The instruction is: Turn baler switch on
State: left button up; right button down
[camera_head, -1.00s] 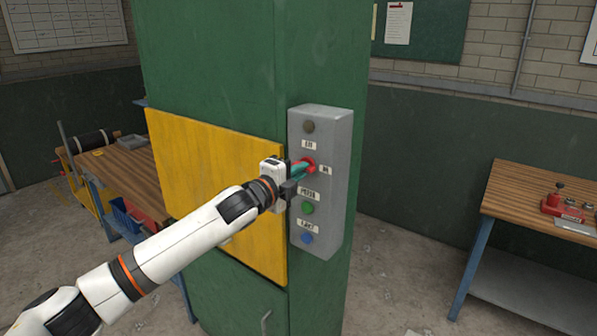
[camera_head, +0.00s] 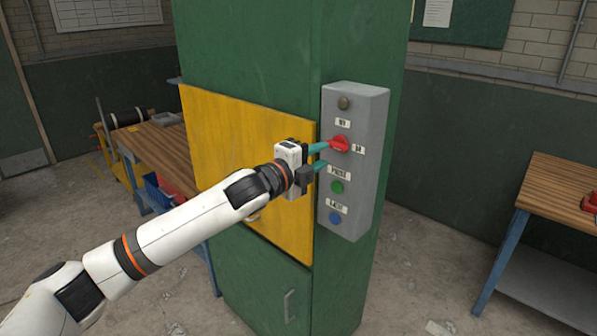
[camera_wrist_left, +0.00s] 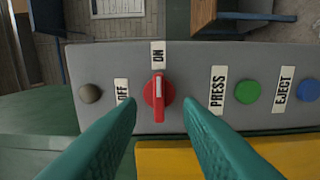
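The red rotary switch (camera_head: 340,144) sits on the grey control box (camera_head: 368,160) on the green baler (camera_head: 250,50). In the left wrist view the switch (camera_wrist_left: 159,92) has its bar and white line upright, in line with the ON label (camera_wrist_left: 158,54); the OFF label (camera_wrist_left: 122,92) is to its left. My left gripper (camera_head: 322,156) is open, its teal fingers spread and empty just in front of the box. In the wrist view the switch shows between the fingertips, with visible gaps on both sides. My right gripper is in no view.
A green button (camera_head: 337,187) and a blue button (camera_head: 335,218) lie below the switch, and a dark round lamp (camera_head: 344,102) above it. A yellow panel (camera_head: 220,150) is left of the box. Workbenches stand at left (camera_head: 160,150) and right (camera_head: 560,185).

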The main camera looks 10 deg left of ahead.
pick_arm(q)
jog(key=b+v, duration=0.1)
jog(key=v, duration=0.6)
jog(key=shift+s+b, duration=0.15)
jog(key=shift+b, duration=0.2)
